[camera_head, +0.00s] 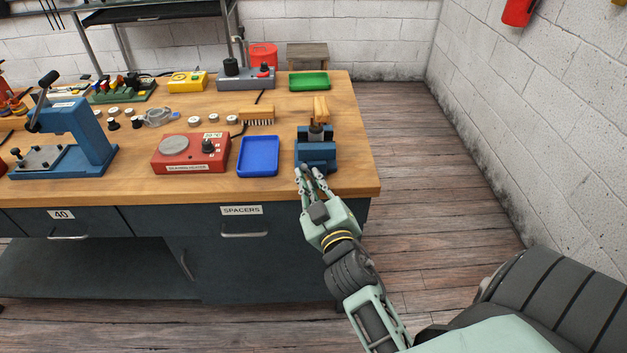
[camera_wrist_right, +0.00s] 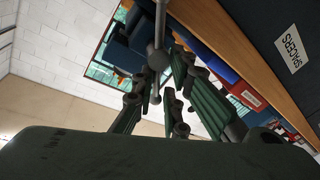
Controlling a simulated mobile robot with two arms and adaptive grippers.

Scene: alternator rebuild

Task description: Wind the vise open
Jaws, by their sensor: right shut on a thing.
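The blue vise (camera_head: 316,152) stands on the workbench near its right front corner. A dark cylindrical part (camera_head: 316,133) shows at its top, between the jaws. My right gripper (camera_head: 309,174) is at the front of the vise, at the bench's front edge. In the right wrist view the gripper (camera_wrist_right: 166,88) has its fingers around the grey vise handle (camera_wrist_right: 159,40), a bar with a round hub and knob end. The vise body (camera_wrist_right: 125,50) shows behind it. The exact finger contact is partly hidden. My left gripper is not in view.
A blue tray (camera_head: 258,156) lies left of the vise, with a red bearing heater (camera_head: 190,153) beyond it. A blue press (camera_head: 75,140) stands at left. The floor right of the bench is clear.

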